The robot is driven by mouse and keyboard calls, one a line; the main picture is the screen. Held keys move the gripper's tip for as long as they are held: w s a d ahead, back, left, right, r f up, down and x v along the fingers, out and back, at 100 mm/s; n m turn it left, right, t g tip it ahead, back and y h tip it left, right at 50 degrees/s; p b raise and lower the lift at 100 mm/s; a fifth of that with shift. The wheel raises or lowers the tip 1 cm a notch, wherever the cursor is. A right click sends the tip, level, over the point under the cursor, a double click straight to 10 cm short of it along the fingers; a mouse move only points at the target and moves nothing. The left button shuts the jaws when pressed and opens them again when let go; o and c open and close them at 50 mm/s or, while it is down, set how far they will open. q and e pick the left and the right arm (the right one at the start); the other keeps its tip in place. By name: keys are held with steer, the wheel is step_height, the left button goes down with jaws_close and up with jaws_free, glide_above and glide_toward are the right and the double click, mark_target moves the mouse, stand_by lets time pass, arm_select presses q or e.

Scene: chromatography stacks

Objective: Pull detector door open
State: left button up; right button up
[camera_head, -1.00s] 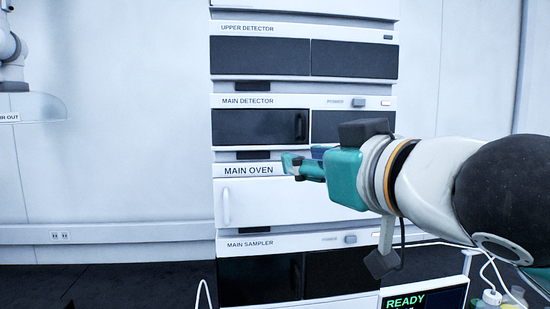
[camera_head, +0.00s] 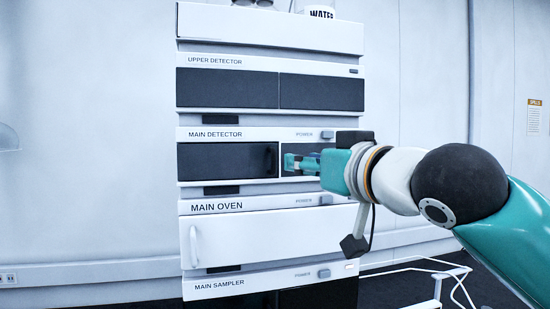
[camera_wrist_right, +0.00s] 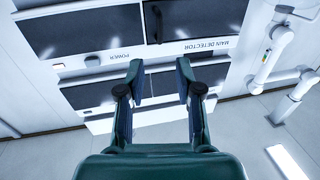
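The main detector (camera_head: 256,133) is a white unit with a dark door (camera_head: 225,160) on its left half. A slim dark handle (camera_head: 276,160) stands at that door's right edge, and the door looks shut. My right gripper (camera_head: 288,163) is in front of the unit's right panel, its tips just right of the handle. In the right wrist view, upside down, the fingers (camera_wrist_right: 159,66) are apart with nothing between them. The door (camera_wrist_right: 200,18) and its handle (camera_wrist_right: 156,22) show beyond the tips. My left gripper is not in view.
The upper detector (camera_head: 260,62) sits above and the main oven (camera_head: 250,240) with a white door below. The main sampler (camera_head: 240,285) is partly cut off at the bottom. In the right wrist view a white jointed arm (camera_wrist_right: 268,55) stands off to the right.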

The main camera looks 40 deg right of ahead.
mark_target(275, 158)
steer(key=p+x, duration=0.3)
steer(key=x, duration=0.8)
steer(key=shift+s, duration=0.1)
jaws_close()
